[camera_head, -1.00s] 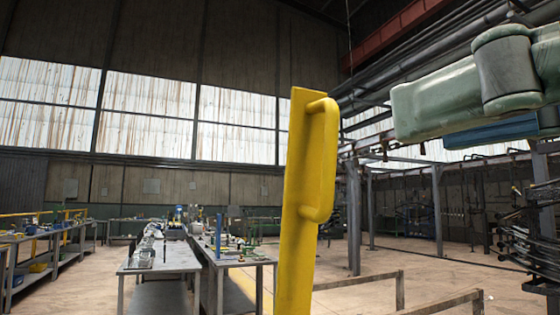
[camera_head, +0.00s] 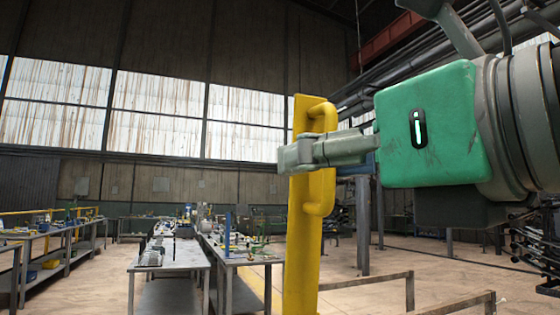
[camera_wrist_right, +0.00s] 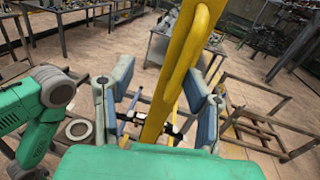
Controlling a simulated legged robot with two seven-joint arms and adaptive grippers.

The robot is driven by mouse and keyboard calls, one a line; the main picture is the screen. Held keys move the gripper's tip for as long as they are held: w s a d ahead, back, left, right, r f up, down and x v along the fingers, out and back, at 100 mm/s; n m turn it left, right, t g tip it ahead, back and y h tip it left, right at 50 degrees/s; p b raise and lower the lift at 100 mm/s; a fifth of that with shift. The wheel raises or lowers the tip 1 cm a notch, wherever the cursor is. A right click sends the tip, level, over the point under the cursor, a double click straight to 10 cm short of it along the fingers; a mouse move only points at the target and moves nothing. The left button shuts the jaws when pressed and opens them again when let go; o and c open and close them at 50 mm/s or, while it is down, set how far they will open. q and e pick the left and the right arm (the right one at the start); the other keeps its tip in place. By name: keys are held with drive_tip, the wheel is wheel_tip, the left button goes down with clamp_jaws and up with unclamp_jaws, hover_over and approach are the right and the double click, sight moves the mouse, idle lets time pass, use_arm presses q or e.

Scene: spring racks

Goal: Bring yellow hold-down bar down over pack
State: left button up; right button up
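The yellow hold-down bar (camera_head: 303,250) stands upright, slightly tilted, with a loop handle (camera_head: 331,160) on its right side near the top. My right gripper (camera_head: 300,153) is at handle height, with a grey finger reaching across in front of the bar. In the right wrist view the yellow bar (camera_wrist_right: 165,95) and its handle run between the two blue-grey fingers of my right gripper (camera_wrist_right: 163,105). The fingers are spread, with gaps on both sides. I cannot make out the pack in either view. My left gripper is not in view.
Workbenches (camera_head: 245,257) with small items stand beyond the bar to the left. Low rusty rails (camera_head: 370,282) stand at the lower right. A green arm part (camera_wrist_right: 45,110) shows at the left of the wrist view, beside a pale ring (camera_wrist_right: 79,131) on the floor.

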drive_tip(key=d, duration=0.2)
drive_tip(key=shift+s+d+f, duration=0.15)
drive_tip(key=shift+s+d, duration=0.15)
drive_tip(key=shift+d, duration=0.05)
drive_tip(key=c, duration=0.4)
drive_tip(key=shift+d, duration=0.2)
clamp_jaws()
use_arm(q)
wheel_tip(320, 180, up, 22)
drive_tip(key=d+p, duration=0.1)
drive_tip(key=p, duration=2)
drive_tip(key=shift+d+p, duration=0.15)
drive_tip(key=shift+p, duration=0.15)
use_arm(e)
drive_tip(key=w+a+g+h, duration=0.1)
drive_tip(key=w+a+g, duration=0.2)
drive_tip(key=w, duration=1.2)
drive_tip(key=w+a+f+m+g+h, duration=0.1)
drive_tip(key=w+a+g+h, duration=0.1)
drive_tip(key=w+a, duration=0.6)
drive_tip(key=shift+w+f+g, duration=0.3)
drive_tip(key=shift+w+g, duration=0.4)
drive_tip(key=shift+w, duration=3.05)
drive_tip(key=shift+a, duration=0.1)
